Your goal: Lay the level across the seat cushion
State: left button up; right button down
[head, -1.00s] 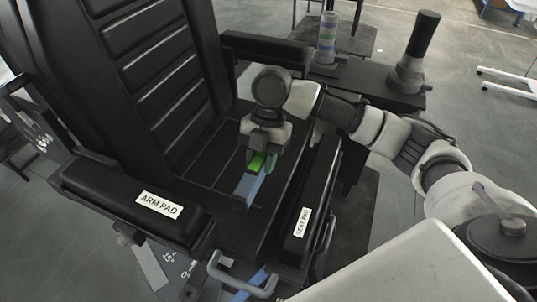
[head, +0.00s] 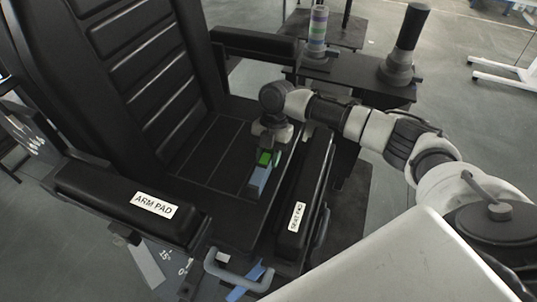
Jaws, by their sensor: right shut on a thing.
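The black seat cushion (head: 205,150) lies in the middle of the head view, in front of a tall ribbed backrest. The level is a blue bar (head: 259,181) with a bright green part at its upper end. My right gripper (head: 269,150) is shut on the level at the green part, over the right side of the cushion. Part of the level is hidden by the gripper. I cannot tell whether the level touches the cushion. My left gripper is not in view.
An arm pad (head: 110,190) stands at the left of the seat, another armrest (head: 252,45) at the far side. The labelled seat pad bolster (head: 303,205) runs along the front edge. A side shelf (head: 350,80) carries a banded cylinder (head: 317,32) and a black-handled post (head: 404,45).

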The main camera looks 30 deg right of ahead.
jog(key=c, duration=0.8)
grip_release()
jog(key=shift+r, duration=0.1)
jog(key=b+v, duration=0.1)
jog(key=v, duration=1.1)
